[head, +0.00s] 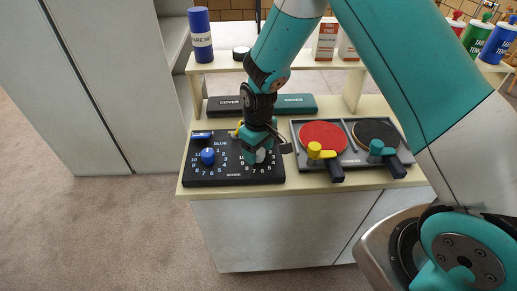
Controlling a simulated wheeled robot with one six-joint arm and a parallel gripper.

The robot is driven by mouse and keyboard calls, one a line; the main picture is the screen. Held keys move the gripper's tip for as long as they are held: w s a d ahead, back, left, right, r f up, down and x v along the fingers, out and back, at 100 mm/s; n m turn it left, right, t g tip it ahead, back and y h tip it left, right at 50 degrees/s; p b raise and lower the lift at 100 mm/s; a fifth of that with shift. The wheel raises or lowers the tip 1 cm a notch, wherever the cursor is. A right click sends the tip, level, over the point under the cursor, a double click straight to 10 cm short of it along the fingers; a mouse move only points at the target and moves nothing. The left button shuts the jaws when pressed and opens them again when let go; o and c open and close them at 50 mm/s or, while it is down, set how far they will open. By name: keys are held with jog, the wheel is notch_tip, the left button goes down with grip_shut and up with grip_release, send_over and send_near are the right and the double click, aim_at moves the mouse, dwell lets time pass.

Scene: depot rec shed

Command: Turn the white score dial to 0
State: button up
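The black score board (222,181) lies on the cream counter top. It carries a blue dial (208,156) at its left, ringed by white numbers. The white dial (261,156) is at the board's right, with only a small pale part showing under my gripper. My gripper (259,150) points down over the white dial's place and hides most of it and some of its numbers. I cannot tell whether the fingers touch the dial or are closed on it. The dial's setting is hidden.
Right of the board is a grey tray (297,140) with a red paddle (323,136) and a black paddle (376,133), a yellow and a teal handle near them. Behind lie a black cover (226,106) and a teal cover (296,104). A blue can (200,35) stands on the raised shelf.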

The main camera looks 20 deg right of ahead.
dwell(0.3)
notch_tip(320, 180, up, 17)
jog(key=b, duration=0.1)
jog(key=shift+r, duration=0.2)
dwell(0.4)
jog(key=s+a+r+y, duration=0.1)
jog(key=s+r, duration=0.1)
jog(key=s, duration=0.6)
jog(key=s+a+r+n+y, duration=0.1)
jog(key=s+a+r, duration=0.1)
jog(key=s, duration=0.6)
jog(key=s+a+r+y, duration=0.1)
jog(key=s+r+y, duration=0.1)
jog(key=s, duration=0.7)
jog(key=shift+a+r, duration=0.3)
jog(key=shift+r, duration=0.3)
jog(key=shift+w, duration=0.1)
